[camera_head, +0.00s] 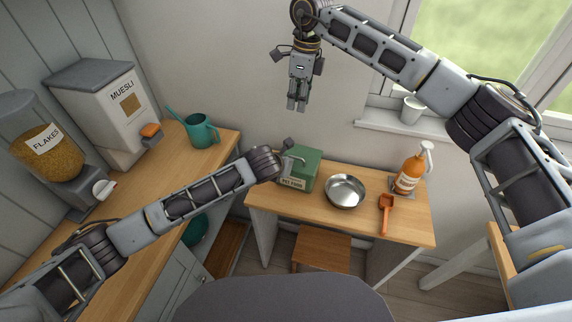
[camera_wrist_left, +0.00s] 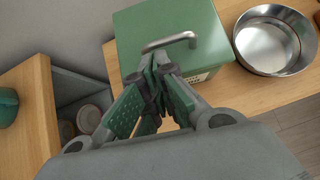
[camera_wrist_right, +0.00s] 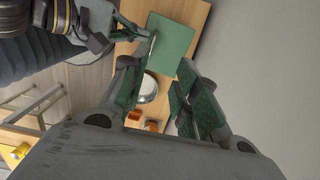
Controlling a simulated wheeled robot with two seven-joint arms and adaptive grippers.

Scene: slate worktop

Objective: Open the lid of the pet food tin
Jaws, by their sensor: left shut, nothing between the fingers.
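The pet food tin (camera_head: 303,172) is a green box with a pale label, standing at the left end of the small wooden table. Its lid (camera_wrist_left: 160,22) lies flat and looks closed, with a grey metal bar handle (camera_wrist_left: 170,42) near its front edge. My left gripper (camera_wrist_left: 160,62) is shut and empty, its fingertips just in front of the handle; I cannot tell whether they touch it. In the head view its fingers are mostly hidden behind its wrist. My right gripper (camera_head: 297,108) hangs high above and behind the tin, fingers down. The right wrist view shows its fingers apart and empty.
A steel bowl (camera_head: 345,192), an orange scoop (camera_head: 386,212) and an orange pump bottle (camera_head: 410,172) stand right of the tin. The left counter holds a teal watering can (camera_head: 200,131) and the muesli (camera_head: 112,110) and flakes (camera_head: 45,150) dispensers. A wall is behind.

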